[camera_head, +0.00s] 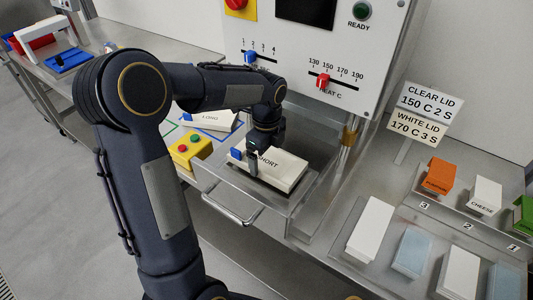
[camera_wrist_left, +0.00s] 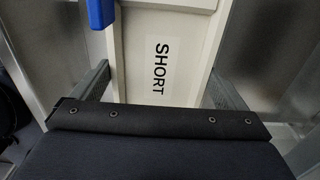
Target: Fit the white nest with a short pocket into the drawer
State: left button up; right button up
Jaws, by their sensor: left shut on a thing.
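The white nest labelled SHORT (camera_head: 283,172) is in the open drawer (camera_head: 243,207) below the machine panel; it also shows large in the left wrist view (camera_wrist_left: 138,72). A blue tab (camera_head: 236,155) sits at its left end. My left gripper (camera_head: 252,168) reaches down from above and is shut on the nest, with one finger on each side in the left wrist view. Whether the nest rests flat on the drawer floor I cannot tell. My right gripper is not in view.
A white nest labelled LONG (camera_head: 208,120) lies behind my arm, left of the drawer. A yellow button box (camera_head: 190,149) stands beside the drawer. At right are white boxes (camera_head: 371,228), pale blue boxes (camera_head: 412,252) and a lid sign (camera_head: 424,103).

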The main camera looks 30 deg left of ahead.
aim_at(266, 162)
pick_arm(q)
jog(key=shift+f+b, duration=0.8)
jog(key=shift+f, duration=0.45)
dwell(0.4)
jog(key=shift+s+f, duration=0.1)
dwell(0.8)
jog(key=o, duration=0.7)
jog(key=shift+f, duration=0.1)
jog(key=shift+c, duration=0.3)
jog(key=shift+o, duration=0.2)
jog(key=shift+f, duration=0.1)
notch_tip(266, 162, up, 8)
jog(key=p, duration=0.6)
jog(key=shift+f, duration=0.2)
